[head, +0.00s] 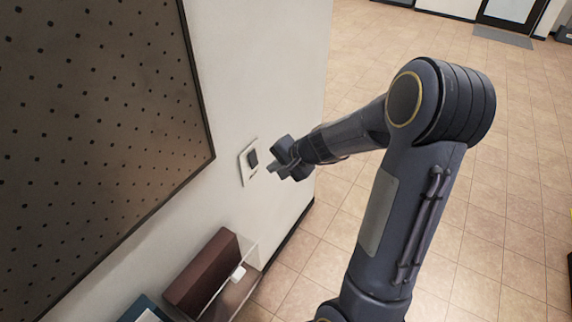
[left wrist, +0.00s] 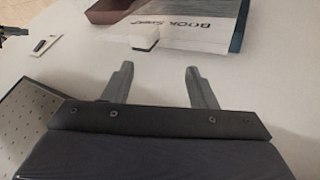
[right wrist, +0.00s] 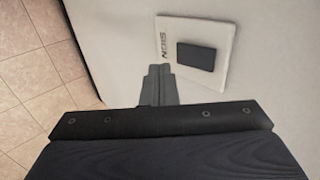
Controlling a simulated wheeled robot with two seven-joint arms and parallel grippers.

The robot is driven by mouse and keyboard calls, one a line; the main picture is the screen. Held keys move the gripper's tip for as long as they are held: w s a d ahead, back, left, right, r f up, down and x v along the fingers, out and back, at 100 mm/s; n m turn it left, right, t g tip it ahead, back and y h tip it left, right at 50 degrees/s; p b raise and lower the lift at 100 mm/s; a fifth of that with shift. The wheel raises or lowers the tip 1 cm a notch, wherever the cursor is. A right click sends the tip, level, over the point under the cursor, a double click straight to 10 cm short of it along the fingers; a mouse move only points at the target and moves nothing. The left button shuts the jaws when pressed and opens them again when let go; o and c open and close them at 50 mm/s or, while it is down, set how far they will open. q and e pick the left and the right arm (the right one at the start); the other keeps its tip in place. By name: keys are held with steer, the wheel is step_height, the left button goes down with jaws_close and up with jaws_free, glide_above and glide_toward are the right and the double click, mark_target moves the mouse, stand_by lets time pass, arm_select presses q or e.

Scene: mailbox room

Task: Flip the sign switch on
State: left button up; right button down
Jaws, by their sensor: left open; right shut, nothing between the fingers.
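The sign switch is a white wall plate with a dark rocker (head: 253,158), on the white wall right of the pegboard. In the right wrist view the plate (right wrist: 226,30) bears the word SIGN and its dark rocker (right wrist: 196,55) sits just beyond and to the right of the fingertips. My right gripper (head: 272,167) is shut and empty, close to the plate; I cannot tell whether it touches it. My left gripper (left wrist: 157,75) is open and empty, seen only in the left wrist view, with a box and a small white object beyond it.
A dark pegboard (head: 100,110) covers the wall at left. Below the switch a brown box (head: 203,272) and a small white object (head: 238,272) sit against the wall. Tiled floor (head: 520,200) at right is open.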

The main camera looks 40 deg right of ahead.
mark_target(254, 165)
steer(key=shift+w+a+f+p, duration=0.15)
steer(key=shift+w+a, duration=0.15)
steer(key=shift+w, duration=0.4)
steer(key=shift+w+a+f+p, duration=0.15)
steer(key=shift+w+a+f, duration=0.1)
steer(key=shift+w, duration=0.45)
steer(key=shift+w+a+f+p, duration=0.15)
steer(key=shift+w+a, duration=0.15)
steer(key=shift+w, duration=0.4)
steer(key=shift+w+t+b, duration=0.15)
steer(key=shift+t+b, duration=0.15)
steer(key=shift+b, duration=1.1)
steer(key=shift+r, duration=0.1)
